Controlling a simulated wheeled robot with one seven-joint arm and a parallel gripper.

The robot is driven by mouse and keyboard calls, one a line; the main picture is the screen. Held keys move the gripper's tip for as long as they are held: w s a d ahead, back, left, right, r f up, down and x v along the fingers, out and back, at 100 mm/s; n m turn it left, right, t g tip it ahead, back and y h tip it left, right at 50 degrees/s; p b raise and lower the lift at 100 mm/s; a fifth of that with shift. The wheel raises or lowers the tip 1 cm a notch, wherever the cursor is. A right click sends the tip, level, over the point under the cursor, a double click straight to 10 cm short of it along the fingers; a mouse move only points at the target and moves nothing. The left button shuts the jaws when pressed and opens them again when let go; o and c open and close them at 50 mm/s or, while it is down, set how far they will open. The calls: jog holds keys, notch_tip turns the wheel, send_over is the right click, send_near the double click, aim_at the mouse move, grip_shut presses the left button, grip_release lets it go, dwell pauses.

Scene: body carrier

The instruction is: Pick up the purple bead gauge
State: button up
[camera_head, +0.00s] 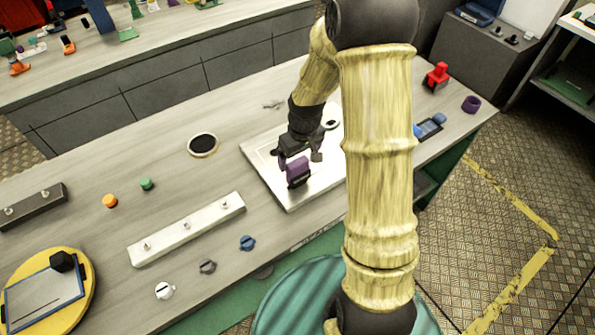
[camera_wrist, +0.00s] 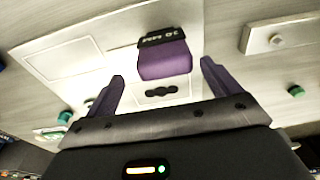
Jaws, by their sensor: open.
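The purple bead gauge (camera_head: 297,169) is a small purple block with a black lettered end. It stands on a pale metal plate (camera_head: 262,158) in the middle of the bench. In the wrist view the gauge (camera_wrist: 165,61) lies just beyond my fingertips, roughly centred between them. My gripper (camera_head: 299,158) is open and empty, pointing down close to the gauge. In the wrist view my gripper (camera_wrist: 161,72) shows its two purple fingers apart, with clear space on both sides of the gauge. I cannot tell the exact height left between fingertips and gauge.
A white bar with knobs (camera_head: 188,229) lies left of the plate. A black disc (camera_head: 203,144), an orange cap (camera_head: 110,201) and a green cap (camera_head: 147,184) are farther left. A purple ring (camera_head: 471,104) and a red item (camera_head: 436,77) sit at the right end.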

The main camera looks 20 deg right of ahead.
aim_at(298, 162)
jog(key=f, duration=0.2)
jog(key=f+p, duration=0.1)
jog(key=f, duration=0.1)
jog(key=shift+s+a, duration=0.15)
jog(key=shift+a, duration=0.2)
jog(key=shift+f, duration=0.55)
jog(key=c, duration=1.6)
jog(key=shift+r, duration=0.15)
notch_tip(298, 162, up, 10)
jog(key=shift+f+b, duration=0.1)
jog(key=shift+b, duration=0.45)
